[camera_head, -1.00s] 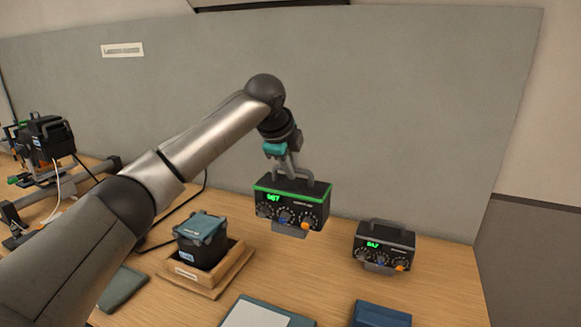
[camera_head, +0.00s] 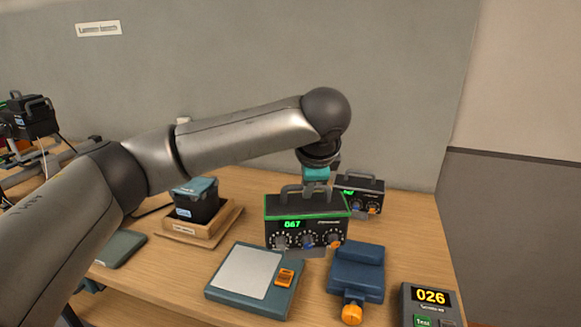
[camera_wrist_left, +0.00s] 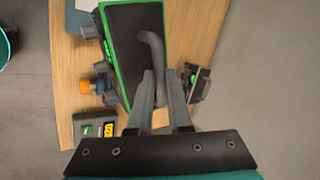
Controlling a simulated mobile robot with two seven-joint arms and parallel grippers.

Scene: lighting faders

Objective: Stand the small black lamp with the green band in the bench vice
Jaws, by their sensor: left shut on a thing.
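The black lamp (camera_head: 306,222) with the green band is a box with a lit 067 display, knobs on its front and a handle on top. My left gripper (camera_head: 315,182) is shut on the handle, and the lamp hangs upright over the bench. Its black top also shows in the left wrist view (camera_wrist_left: 135,45), with the left gripper (camera_wrist_left: 158,80) at the handle. The blue bench vice (camera_head: 357,272) with an orange knob stands to the right of the lamp and nearer the front. The lamp is apart from the vice. My right gripper is not in view.
A similar black box (camera_head: 372,186) without a green band stands behind the lamp. A flat pad (camera_head: 240,275) lies in front-left, and a box reading 026 (camera_head: 428,300) at front right. A wooden tray (camera_head: 190,237) holds a teal-lidded dark box (camera_head: 195,208).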

